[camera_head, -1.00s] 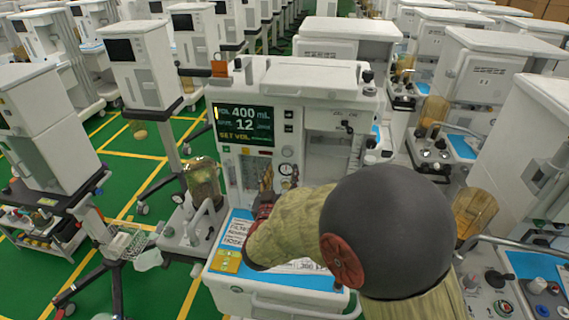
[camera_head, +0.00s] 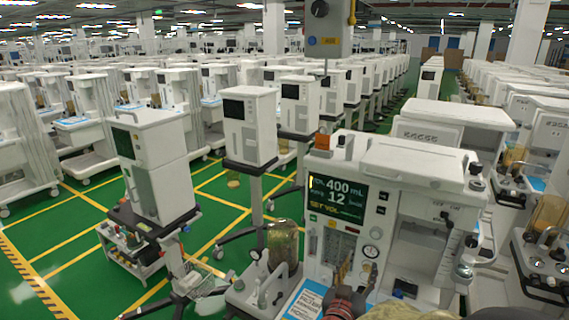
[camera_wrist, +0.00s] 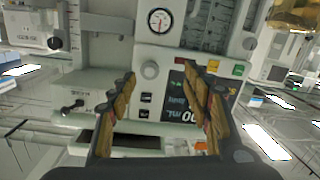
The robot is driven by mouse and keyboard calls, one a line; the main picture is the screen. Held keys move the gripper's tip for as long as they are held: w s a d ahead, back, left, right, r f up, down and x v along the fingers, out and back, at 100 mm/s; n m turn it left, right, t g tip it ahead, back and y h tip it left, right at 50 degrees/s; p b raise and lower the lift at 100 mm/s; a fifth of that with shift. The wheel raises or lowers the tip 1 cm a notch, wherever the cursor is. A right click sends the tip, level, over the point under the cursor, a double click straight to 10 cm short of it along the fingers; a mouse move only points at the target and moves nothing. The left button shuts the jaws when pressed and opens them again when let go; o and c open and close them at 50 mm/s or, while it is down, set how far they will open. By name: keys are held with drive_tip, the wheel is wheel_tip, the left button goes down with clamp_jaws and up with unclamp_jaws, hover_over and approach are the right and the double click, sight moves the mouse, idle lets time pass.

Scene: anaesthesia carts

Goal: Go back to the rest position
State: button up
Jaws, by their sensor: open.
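My gripper (camera_wrist: 160,110) shows in the wrist view with its two fingers spread apart and nothing between them. It faces the front of an anaesthesia cart (camera_wrist: 160,68), with the round gauge (camera_wrist: 160,20) and dark display (camera_wrist: 182,95) in view beyond the fingers. I cannot tell the exact gap to the panel. In the head view, the same anaesthesia cart (camera_head: 420,168) stands at lower right, its screen (camera_head: 337,198) reading 400 mL and 12.
A glass canister (camera_head: 283,243) stands left of the cart. A cart with a white box (camera_head: 158,165) is further left. Rows of carts fill the back and right. Green floor (camera_head: 60,240) with yellow lines is open at left.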

drive_tip(key=s+a+f+n+g+y, duration=0.1)
drive_tip(key=s+a+f+g+y, duration=0.1)
drive_tip(key=a+f+y, duration=0.4)
drive_tip(key=s+a+f+n+g+y, duration=0.2)
drive_tip(key=a+f+g+y, duration=0.1)
drive_tip(key=a+f, duration=0.4)
drive_tip(key=s+r+n+g+y, duration=0.1)
drive_tip(key=s+r+g, duration=0.25)
drive_tip(key=s, duration=0.65)
drive_tip(key=s+r+n+g, duration=0.1)
drive_tip(key=s+r+g, duration=0.25)
drive_tip(key=s, duration=0.55)
drive_tip(key=s+d+r+t+b, duration=0.1)
drive_tip(key=s+d+r, duration=0.1)
drive_tip(key=d+r, duration=0.1)
drive_tip(key=s+d+r+m+t+h, duration=0.1)
drive_tip(key=s+d+r+t, duration=0.1)
drive_tip(key=r, duration=0.4)
drive_tip(key=shift+s+d+r+b, duration=0.35)
drive_tip(key=shift+s+d, duration=0.3)
drive_tip(key=shift+d, duration=0.45)
drive_tip(key=shift+c, duration=0.7)
